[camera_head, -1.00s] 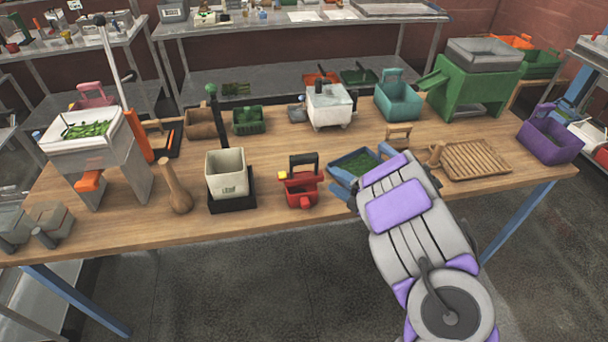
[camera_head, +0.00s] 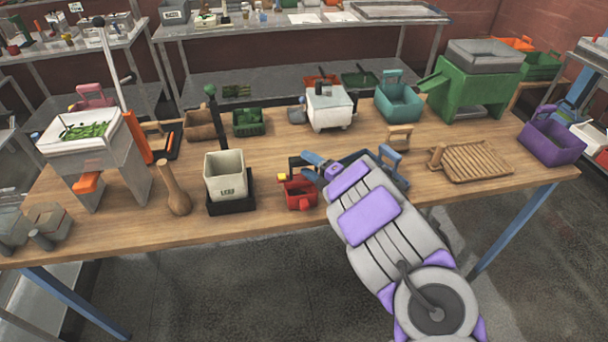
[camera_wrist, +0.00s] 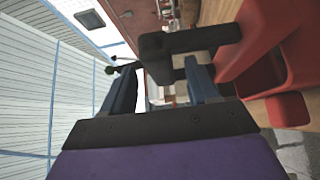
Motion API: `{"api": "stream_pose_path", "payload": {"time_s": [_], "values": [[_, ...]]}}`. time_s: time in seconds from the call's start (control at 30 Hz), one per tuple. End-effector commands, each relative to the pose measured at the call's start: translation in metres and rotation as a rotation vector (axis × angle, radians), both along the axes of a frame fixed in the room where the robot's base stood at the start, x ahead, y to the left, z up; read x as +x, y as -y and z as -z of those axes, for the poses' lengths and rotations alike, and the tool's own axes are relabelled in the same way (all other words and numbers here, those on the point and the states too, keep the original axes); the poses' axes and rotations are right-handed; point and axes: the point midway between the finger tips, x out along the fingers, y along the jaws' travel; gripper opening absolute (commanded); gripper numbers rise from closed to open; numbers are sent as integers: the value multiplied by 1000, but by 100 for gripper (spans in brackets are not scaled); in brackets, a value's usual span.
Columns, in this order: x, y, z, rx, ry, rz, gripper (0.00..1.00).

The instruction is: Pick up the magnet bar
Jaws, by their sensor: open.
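A red box (camera_head: 299,194) stands near the front edge of the wooden table, with a black handle-like bar (camera_head: 292,164) rising from it. I take this black bar to be the magnet bar, though its label does not show. In the wrist view the black bar (camera_wrist: 190,42) sits just ahead of the fingers, beside the red box (camera_wrist: 262,45). My gripper (camera_head: 313,166) is at the right side of the red box. In the wrist view my gripper (camera_wrist: 162,88) is open, its fingers apart with the bar's near end close between them. Contact cannot be told.
A beige bin (camera_head: 225,177) on a black base stands left of the red box. A wooden pestle-like piece (camera_head: 174,190) is further left. A blue tray (camera_head: 390,165) is mostly hidden behind my arm. A white machine (camera_head: 330,107) stands behind; a slatted wooden rack (camera_head: 472,162) is right.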

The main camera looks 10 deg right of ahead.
Motion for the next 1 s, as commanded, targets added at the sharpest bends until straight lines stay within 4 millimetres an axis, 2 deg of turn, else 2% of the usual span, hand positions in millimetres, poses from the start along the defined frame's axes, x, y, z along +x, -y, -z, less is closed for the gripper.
{"api": "stream_pose_path", "payload": {"time_s": [0.17, 0.43, 0.7, 1.0], "values": [[9, -7, 2, -1, -2, 0, 60], [38, -30, 3, 1, 0, -1, 60], [41, -31, 3, 0, -2, 2, 59], [41, -31, 3, 0, -2, 2, 30]]}}
